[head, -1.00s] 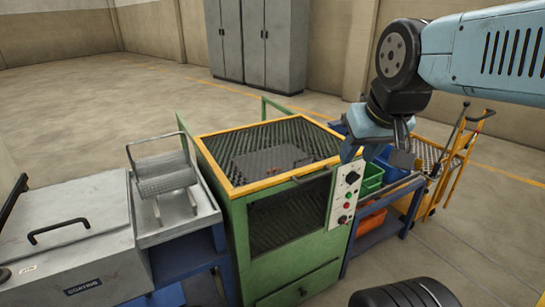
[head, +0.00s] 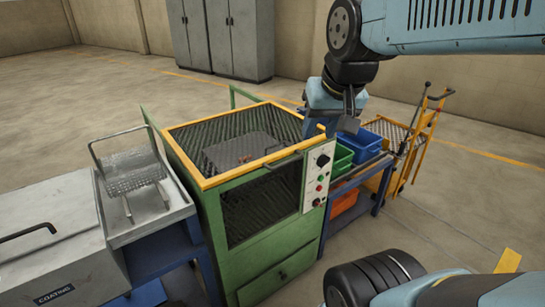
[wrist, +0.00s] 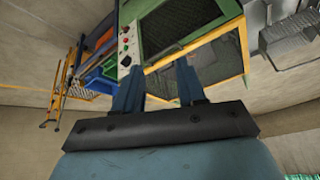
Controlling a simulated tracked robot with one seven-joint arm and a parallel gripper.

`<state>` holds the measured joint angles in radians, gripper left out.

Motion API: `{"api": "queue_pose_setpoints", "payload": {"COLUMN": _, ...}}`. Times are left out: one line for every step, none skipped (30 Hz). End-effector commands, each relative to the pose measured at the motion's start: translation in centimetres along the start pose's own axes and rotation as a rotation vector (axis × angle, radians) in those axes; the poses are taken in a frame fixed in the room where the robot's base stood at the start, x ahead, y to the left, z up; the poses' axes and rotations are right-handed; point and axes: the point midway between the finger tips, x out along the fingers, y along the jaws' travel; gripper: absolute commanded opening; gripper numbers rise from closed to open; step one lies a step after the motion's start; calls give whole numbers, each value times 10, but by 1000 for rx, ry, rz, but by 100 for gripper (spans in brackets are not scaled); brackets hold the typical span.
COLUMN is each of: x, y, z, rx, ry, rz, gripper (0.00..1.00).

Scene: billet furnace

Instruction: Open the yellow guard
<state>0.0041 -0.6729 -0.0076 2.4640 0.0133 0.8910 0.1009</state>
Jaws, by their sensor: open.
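The yellow guard (head: 207,184) is a yellow-edged dark mesh lid, lying closed on top of the green machine (head: 270,277). A dark part shows through its mesh. A bar handle (head: 283,158) runs along its front edge. My gripper (head: 332,126) is open and empty, above the guard's right corner and the control panel, apart from the handle. In the wrist view my two blue fingers (wrist: 158,88) stand spread, with the guard (wrist: 215,73) beyond and to the right of them. My wrist hides part of the machine's back right side in the head view.
The control panel (head: 318,178) with buttons is on the machine's front right. A blue bench with green (head: 341,160) and blue bins (head: 362,144) and a yellow trolley (head: 410,145) stand right. A grey coating box (head: 50,240) and a tilting tray (head: 132,170) stand left. Floor in front is free.

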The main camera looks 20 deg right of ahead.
Motion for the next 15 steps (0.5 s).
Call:
{"api": "queue_pose_setpoints", "payload": {"x": 6, "y": 0, "z": -10, "rx": 49, "ry": -18, "rz": -1, "gripper": 40}}
{"api": "queue_pose_setpoints", "payload": {"x": 10, "y": 0, "z": -16, "rx": 81, "ry": -28, "rz": -2, "gripper": 40}}
{"api": "queue_pose_setpoints", "payload": {"x": 15, "y": 0, "z": -24, "rx": 126, "ry": -39, "rz": -2, "gripper": 40}}
{"api": "queue_pose_setpoints", "payload": {"x": 18, "y": 0, "z": -30, "rx": 160, "ry": -47, "rz": -2, "gripper": 40}}
{"api": "queue_pose_setpoints", "payload": {"x": 22, "y": 0, "z": -36, "rx": 193, "ry": -57, "rz": -1, "gripper": 40}}
{"api": "queue_pose_setpoints", "payload": {"x": 28, "y": 0, "z": -44, "rx": 238, "ry": -69, "rz": 0, "gripper": 40}}
{"api": "queue_pose_setpoints", "payload": {"x": 32, "y": 0, "z": -49, "rx": 271, "ry": -77, "rz": 1, "gripper": 40}}
{"api": "queue_pose_setpoints", "payload": {"x": 36, "y": 0, "z": -54, "rx": 304, "ry": -86, "rz": 2, "gripper": 40}}
{"api": "queue_pose_setpoints", "payload": {"x": 43, "y": 1, "z": -62, "rx": 349, "ry": -98, "rz": 5, "gripper": 40}}
{"api": "queue_pose_setpoints", "payload": {"x": 48, "y": 1, "z": -68, "rx": 382, "ry": -107, "rz": 7, "gripper": 40}}
{"api": "queue_pose_setpoints", "payload": {"x": 53, "y": 1, "z": -73, "rx": 415, "ry": -115, "rz": 10, "gripper": 40}}
{"api": "queue_pose_setpoints", "payload": {"x": 60, "y": 2, "z": -80, "rx": 460, "ry": -126, "rz": 14, "gripper": 40}}
{"api": "queue_pose_setpoints", "payload": {"x": 65, "y": 2, "z": -85, "rx": 493, "ry": -134, "rz": 17, "gripper": 40}}
{"api": "queue_pose_setpoints", "payload": {"x": 71, "y": 3, "z": -90, "rx": 527, "ry": -143, "rz": 21, "gripper": 40}}
{"api": "queue_pose_setpoints", "payload": {"x": 78, "y": 4, "z": -97, "rx": 572, "ry": -153, "rz": 26, "gripper": 40}}
